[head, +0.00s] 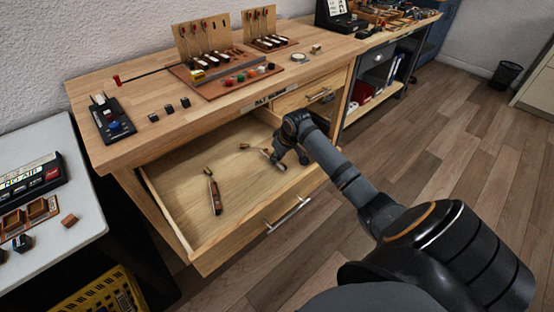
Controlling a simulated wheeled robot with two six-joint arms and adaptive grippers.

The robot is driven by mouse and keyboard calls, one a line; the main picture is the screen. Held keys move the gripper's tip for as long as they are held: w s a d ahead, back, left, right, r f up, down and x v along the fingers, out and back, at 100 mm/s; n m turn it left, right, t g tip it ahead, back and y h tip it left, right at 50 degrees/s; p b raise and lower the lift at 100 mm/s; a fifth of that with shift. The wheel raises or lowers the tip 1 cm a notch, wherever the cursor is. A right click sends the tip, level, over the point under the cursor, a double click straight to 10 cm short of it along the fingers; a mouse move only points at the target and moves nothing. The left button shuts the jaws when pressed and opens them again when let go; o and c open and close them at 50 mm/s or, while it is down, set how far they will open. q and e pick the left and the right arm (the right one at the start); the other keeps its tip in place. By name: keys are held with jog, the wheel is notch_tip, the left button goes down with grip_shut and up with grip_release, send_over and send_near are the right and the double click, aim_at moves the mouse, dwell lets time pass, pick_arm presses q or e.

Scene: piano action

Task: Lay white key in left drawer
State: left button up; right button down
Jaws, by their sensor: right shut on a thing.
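The left drawer (180,222) of the wooden bench is pulled well out, and its inside shows. My right gripper (289,162) is low inside this drawer, toward its right side. It is shut on a small pale piece, which looks like the white key (280,165). The piece is close to the drawer floor; I cannot tell whether it touches it. The gripper hides part of it. My left gripper is not in view.
A wooden-handled tool (213,191) lies in the drawer's left half, and a small brown-tipped item (245,147) lies near the back. The right drawer (310,93) is shut. The benchtop (145,82) holds key racks and small blocks. A white table (85,200) stands at left.

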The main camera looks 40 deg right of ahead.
jog(key=shift+f, duration=0.25)
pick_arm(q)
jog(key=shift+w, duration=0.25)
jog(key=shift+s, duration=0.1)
pick_arm(e)
jog(key=c, duration=1.2)
grip_release()
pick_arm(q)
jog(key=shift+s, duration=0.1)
pick_arm(e)
jog(key=shift+r, duration=0.1)
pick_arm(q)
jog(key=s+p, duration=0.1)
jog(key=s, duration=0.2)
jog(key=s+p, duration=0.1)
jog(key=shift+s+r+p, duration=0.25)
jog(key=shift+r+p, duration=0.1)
pick_arm(e)
jog(key=v, duration=1.2)
jog(key=shift+a, duration=0.1)
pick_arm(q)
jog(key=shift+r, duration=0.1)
